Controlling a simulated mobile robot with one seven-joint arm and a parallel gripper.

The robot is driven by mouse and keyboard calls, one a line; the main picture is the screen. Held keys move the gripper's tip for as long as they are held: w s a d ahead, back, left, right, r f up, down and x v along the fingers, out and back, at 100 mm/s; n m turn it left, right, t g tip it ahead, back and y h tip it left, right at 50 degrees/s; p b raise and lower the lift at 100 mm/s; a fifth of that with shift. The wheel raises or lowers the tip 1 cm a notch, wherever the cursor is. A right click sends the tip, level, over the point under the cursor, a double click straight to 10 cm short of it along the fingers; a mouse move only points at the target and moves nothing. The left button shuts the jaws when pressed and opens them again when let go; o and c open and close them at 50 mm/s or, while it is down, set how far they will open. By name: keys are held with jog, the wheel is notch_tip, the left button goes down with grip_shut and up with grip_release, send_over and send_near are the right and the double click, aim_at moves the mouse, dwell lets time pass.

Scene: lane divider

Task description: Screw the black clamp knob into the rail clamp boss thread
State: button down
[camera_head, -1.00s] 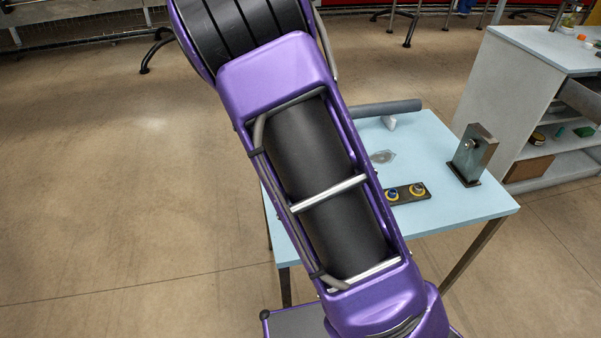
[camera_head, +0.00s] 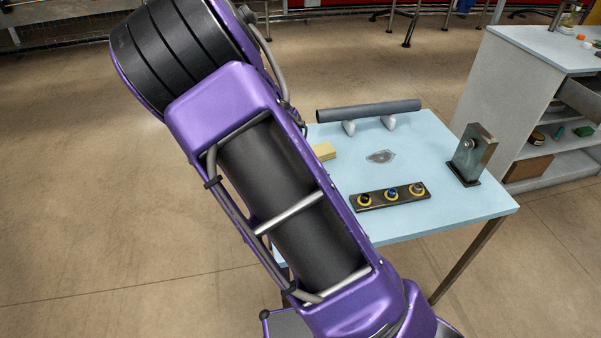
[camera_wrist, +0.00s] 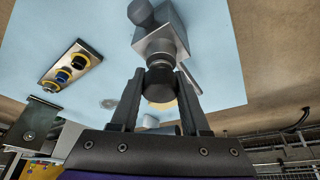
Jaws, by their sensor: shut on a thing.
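In the wrist view my gripper (camera_wrist: 160,82) is shut on the black clamp knob (camera_wrist: 158,86), which sits between the two fingertips. Straight beyond the knob is a grey block (camera_wrist: 160,42) that looks like the rail clamp boss, with a dark rounded part beside it. The knob's far end lines up with the block's near face and looks close to or touching it. The thread itself is hidden, so I cannot tell how deep the knob sits. In the head view my purple arm hides the gripper, knob and clamp.
On the blue table (camera_head: 440,150) lie a dark strip (camera_head: 390,195) with yellow-ringed seats, a round grey bar (camera_head: 368,110) on white supports, a small clear-grey patch (camera_head: 381,156) and a yellow block (camera_head: 324,151). An upright metal bracket (camera_head: 472,155) stands at the right.

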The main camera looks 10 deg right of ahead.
jog(key=shift+m, duration=0.8)
jog(key=shift+g+h, duration=0.3)
jog(key=shift+s+m, duration=0.1)
jog(key=shift+m, duration=0.8)
jog(key=c, duration=0.6)
grip_release()
jog(key=shift+f, duration=0.1)
jog(key=shift+n+b, duration=0.4)
jog(key=shift+n, duration=0.5)
